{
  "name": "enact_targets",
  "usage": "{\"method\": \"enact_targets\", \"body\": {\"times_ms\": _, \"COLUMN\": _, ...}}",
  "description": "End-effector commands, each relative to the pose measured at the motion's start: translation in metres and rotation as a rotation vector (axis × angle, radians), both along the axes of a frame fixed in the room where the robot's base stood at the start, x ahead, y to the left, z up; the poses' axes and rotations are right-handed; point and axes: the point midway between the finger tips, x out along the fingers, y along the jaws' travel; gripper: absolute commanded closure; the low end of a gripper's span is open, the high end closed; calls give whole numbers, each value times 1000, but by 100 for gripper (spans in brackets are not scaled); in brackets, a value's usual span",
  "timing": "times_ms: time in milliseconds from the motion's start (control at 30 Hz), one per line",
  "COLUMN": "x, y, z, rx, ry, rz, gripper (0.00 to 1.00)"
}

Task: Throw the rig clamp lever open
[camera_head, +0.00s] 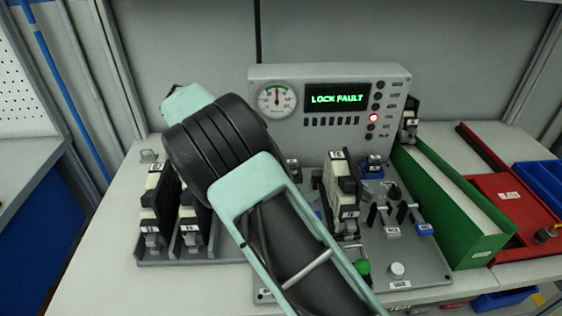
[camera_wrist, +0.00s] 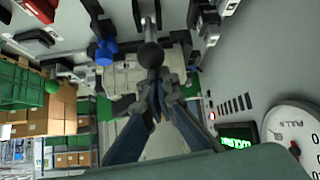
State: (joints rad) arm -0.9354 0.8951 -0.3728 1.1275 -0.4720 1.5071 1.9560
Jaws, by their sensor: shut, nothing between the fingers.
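The test rig (camera_head: 420,265) is a grey plate with a unit and several levers on it, under a grey panel (camera_head: 395,90). I cannot tell for sure which lever is the clamp lever. In the wrist view a lever with a black ball (camera_wrist: 151,55) on a grey stem lies just beyond the tips of my gripper (camera_wrist: 156,86). Whether they touch is unclear. My gripper is shut and empty. My arm hides it in the head view. A green knob (camera_head: 362,267) stands at the rig's front; a green ball also shows in the wrist view (camera_wrist: 51,87).
The panel display (camera_head: 337,98) reads LOCK FAULT, and a red lamp (camera_head: 374,118) is lit. A rack (camera_head: 165,258) of units stands left. A green box (camera_head: 440,195), red tray (camera_head: 500,192) and blue bin (camera_head: 540,185) lie right. A blue-tipped part (camera_wrist: 105,50) sits near my gripper.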

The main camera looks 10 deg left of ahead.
Motion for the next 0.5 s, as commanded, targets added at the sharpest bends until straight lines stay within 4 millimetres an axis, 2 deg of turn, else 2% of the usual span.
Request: {"method": "enact_targets", "body": {"times_ms": 500, "x": -2, "y": 6, "z": -4, "rx": 5, "ry": 5, "rz": 2, "gripper": 100}}
